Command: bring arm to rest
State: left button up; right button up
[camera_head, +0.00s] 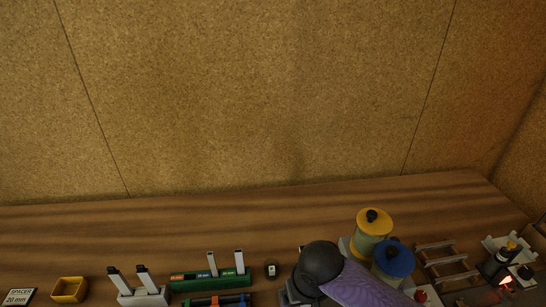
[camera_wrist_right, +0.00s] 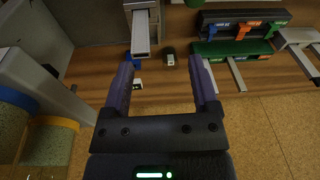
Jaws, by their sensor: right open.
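My right gripper (camera_wrist_right: 162,62) shows in the right wrist view with its two purple fingers spread wide apart. It is open, with nothing gripped between the fingers. In the head view, a dark rounded joint and a purple link of my right arm reach in at the bottom, right of centre; the gripper itself cannot be made out there. My left arm and gripper are not in view.
Yellow-lidded (camera_head: 372,222) and blue-lidded (camera_head: 393,259) jars stand close beside my right arm. A green rack (camera_head: 247,282), a yellow bin (camera_head: 69,290) and a wooden frame (camera_head: 441,261) line the table's front. The table's back strip (camera_head: 200,225) is clear before the cork wall (camera_head: 270,90).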

jog(key=s+a+n+t+y, duration=0.1)
jog(key=s+a+y, duration=0.1)
jog(key=s, duration=0.5)
jog(key=s+d+r+h, duration=0.1)
jog(key=s+d+h, duration=0.2)
jog(key=s+d, duration=0.55)
notch_tip(320, 180, down, 30)
jog(key=s+b, duration=0.3)
jog(key=b, duration=0.7)
jog(key=s+d+f+g+b, duration=0.2)
jog(key=s+f+b, duration=0.5)
jog(key=s+f, duration=0.5)
notch_tip(320, 180, down, 4)
jog(key=shift+s+d+f, duration=0.1)
jog(key=shift+s+d, duration=0.2)
jog(key=shift+d, duration=0.3)
